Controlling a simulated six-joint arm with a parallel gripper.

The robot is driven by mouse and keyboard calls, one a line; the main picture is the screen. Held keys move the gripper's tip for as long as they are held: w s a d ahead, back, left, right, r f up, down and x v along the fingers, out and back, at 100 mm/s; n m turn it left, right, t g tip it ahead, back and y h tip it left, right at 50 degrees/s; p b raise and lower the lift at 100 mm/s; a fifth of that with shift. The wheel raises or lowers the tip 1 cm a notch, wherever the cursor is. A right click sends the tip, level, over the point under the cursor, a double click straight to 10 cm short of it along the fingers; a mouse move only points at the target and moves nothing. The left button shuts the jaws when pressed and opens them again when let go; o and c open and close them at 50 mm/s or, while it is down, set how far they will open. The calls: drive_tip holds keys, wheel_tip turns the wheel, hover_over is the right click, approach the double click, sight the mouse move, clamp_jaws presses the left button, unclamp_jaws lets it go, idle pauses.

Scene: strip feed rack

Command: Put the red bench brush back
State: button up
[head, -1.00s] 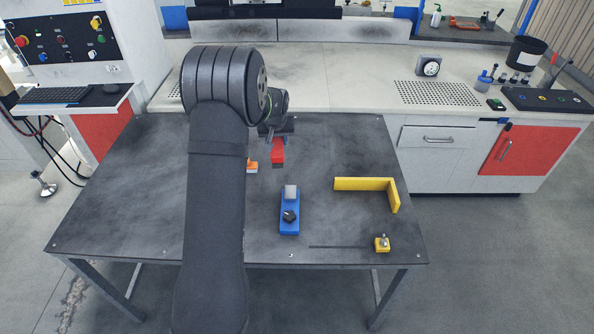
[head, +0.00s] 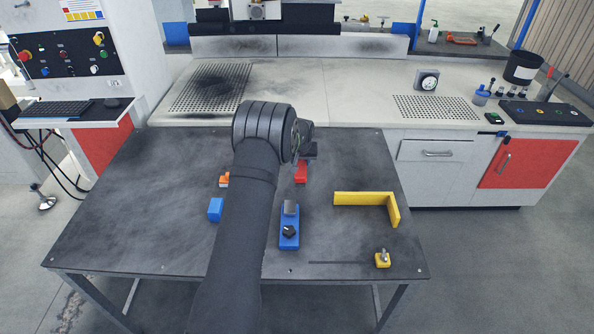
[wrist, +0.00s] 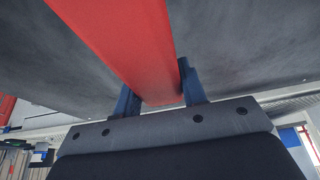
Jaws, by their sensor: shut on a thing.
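The red bench brush (head: 301,173) shows in the head view as a short red block at the far right end of my arm, over the back middle of the dark table. In the wrist view the red brush (wrist: 120,40) runs from the upper left down between the two blue fingers. My gripper (wrist: 158,92) is shut on it. My gripper's fingers are mostly hidden in the head view. The brush's bristles do not show. I cannot tell whether the brush touches the table.
A blue fixture (head: 289,232) with a grey block and black knob stands in front of the brush. A blue block (head: 216,209) and an orange piece (head: 224,181) lie left of my arm.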

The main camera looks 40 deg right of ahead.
sight(300, 176)
drive_tip(key=shift+w+a+f, duration=0.1)
drive_tip(key=shift+w+f, duration=0.35)
drive_tip(key=shift+w, duration=0.35)
drive_tip(key=shift+f, duration=2)
drive_tip(key=shift+f, duration=0.1)
drive_tip(key=o, duration=1)
drive_tip(key=shift+o, duration=0.2)
drive_tip(key=v, duration=1.2)
drive_tip(key=shift+w, duration=0.1)
